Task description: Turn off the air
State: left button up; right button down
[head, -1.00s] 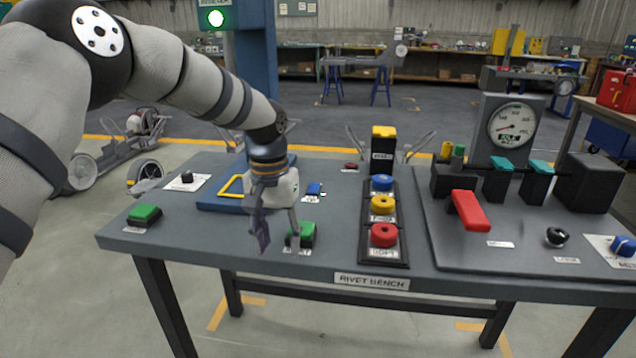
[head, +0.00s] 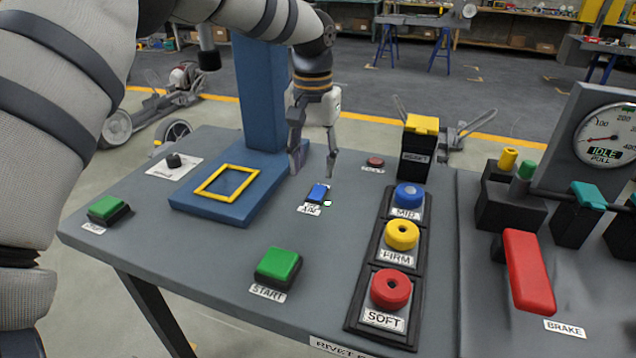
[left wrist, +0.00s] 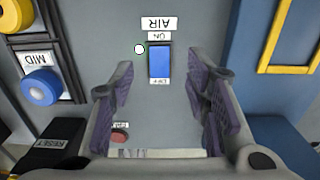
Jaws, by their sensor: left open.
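The air switch (head: 317,193) is a small blue rocker on the bench, with an AIR label in front of it. In the left wrist view the blue rocker (left wrist: 159,62) lies between ON and OFF labels. A small pale round lamp (left wrist: 139,49) with a green rim sits beside the ON end. My left gripper (head: 313,165) is open and empty, its fingers pointing down just behind the switch, apart from it. In the left wrist view its purple-padded fingers (left wrist: 158,98) stand to either side of the OFF end. My right gripper is out of view.
A blue plate with a yellow frame (head: 228,181) lies left of the switch. A green START button (head: 278,266) is in front. MID, FIRM and SOFT buttons (head: 402,236) stand right, near a yellow-topped black box (head: 420,140). A small red button (head: 375,162) is behind.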

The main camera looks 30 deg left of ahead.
aim_at(315, 197)
pick_arm(q)
notch_tip(315, 197, down, 6)
jog(key=shift+w+f, duration=0.15)
jog(key=shift+f, duration=0.1)
grip_shut()
jog(key=shift+w+f, duration=0.1)
jog(key=shift+f, duration=0.1)
jog(key=g+b, duration=0.2)
jog(key=b, duration=0.1)
jog(key=shift+w+a+f, duration=0.15)
jog(key=shift+w+f, duration=0.05)
jog(key=shift+f, duration=0.05)
jog(key=shift+r+g+b, duration=0.15)
jog(key=shift+g+b, duration=0.15)
jog(key=shift+b, duration=0.2)
jog(key=shift+r+h, duration=0.2)
jog(key=shift+h, duration=0.1)
jog(key=shift+r, duration=0.25)
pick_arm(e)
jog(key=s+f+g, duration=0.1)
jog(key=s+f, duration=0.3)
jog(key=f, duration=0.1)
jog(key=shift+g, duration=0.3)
